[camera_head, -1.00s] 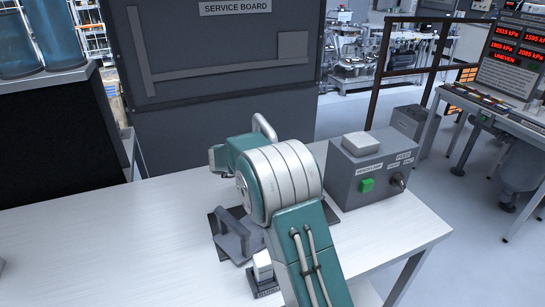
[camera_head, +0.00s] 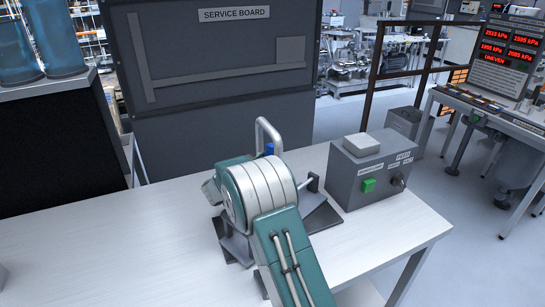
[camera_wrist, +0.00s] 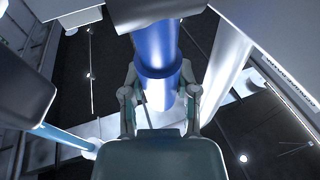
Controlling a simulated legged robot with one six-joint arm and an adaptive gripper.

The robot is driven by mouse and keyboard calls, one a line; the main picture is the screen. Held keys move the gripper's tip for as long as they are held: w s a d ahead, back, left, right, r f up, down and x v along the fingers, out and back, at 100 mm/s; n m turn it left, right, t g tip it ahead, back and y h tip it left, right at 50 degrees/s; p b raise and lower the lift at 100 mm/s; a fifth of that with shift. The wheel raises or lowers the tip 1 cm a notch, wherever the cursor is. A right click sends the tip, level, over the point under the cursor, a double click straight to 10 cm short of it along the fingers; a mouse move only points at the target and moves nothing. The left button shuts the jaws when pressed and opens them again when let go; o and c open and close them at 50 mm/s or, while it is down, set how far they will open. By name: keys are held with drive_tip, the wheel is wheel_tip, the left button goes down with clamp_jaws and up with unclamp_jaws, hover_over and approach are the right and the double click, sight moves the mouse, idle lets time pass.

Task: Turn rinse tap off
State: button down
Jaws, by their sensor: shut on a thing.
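The rinse tap shows in the head view as a grey bent spout (camera_head: 268,128) with a small blue part (camera_head: 269,149) below it, behind my arm. In the wrist view a blue cylinder (camera_wrist: 158,52), which looks like part of the tap, stands between the two fingers of my gripper (camera_wrist: 160,98). The fingers close on its lower part from both sides. In the head view my teal and white arm hides the gripper and most of the tap. A grey metal lever (camera_head: 312,183) sticks out right of the arm; I cannot tell what it belongs to.
A grey control box (camera_head: 372,172) with a green button (camera_head: 369,185) and a black knob (camera_head: 399,180) stands close on the right. The dark service board (camera_head: 215,60) rises behind the bench (camera_head: 100,250). The left of the bench is mostly clear.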

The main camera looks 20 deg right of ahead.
drive_tip(key=shift+w+a+t+h, duration=0.1)
drive_tip(key=shift+a+t+h, duration=0.2)
drive_tip(key=shift+a, duration=0.35)
drive_tip(key=shift+c, duration=1.8)
unclamp_jaws()
drive_tip(key=v, duration=0.8)
drive_tip(key=shift+a, duration=0.1)
